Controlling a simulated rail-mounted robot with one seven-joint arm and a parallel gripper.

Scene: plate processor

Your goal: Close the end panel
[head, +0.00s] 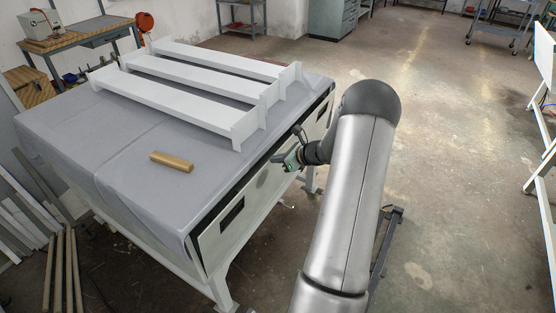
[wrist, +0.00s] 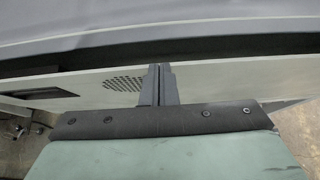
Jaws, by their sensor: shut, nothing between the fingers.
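The end panel (head: 210,245) is a pale upright panel along the near right end of the grey-topped plate processor (head: 110,160). A dark gap shows between the panel's upper edge and the cover above it. The panel also shows in the wrist view (wrist: 215,84), with a perforated patch and a dark slot. My gripper (head: 285,165) is at the panel's outer face, near the middle of its length. In the wrist view my gripper's fingers (wrist: 160,72) are together and empty, overlapping the panel's upper edge. I cannot tell whether they touch it.
A white slatted frame (head: 200,85) and a tan cylinder (head: 172,162) lie on the processor's top. Loose boards lean at the left. The floor to the right is open, with a wheeled cart (head: 497,28) at the back and a white stand (head: 540,140) at the right edge.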

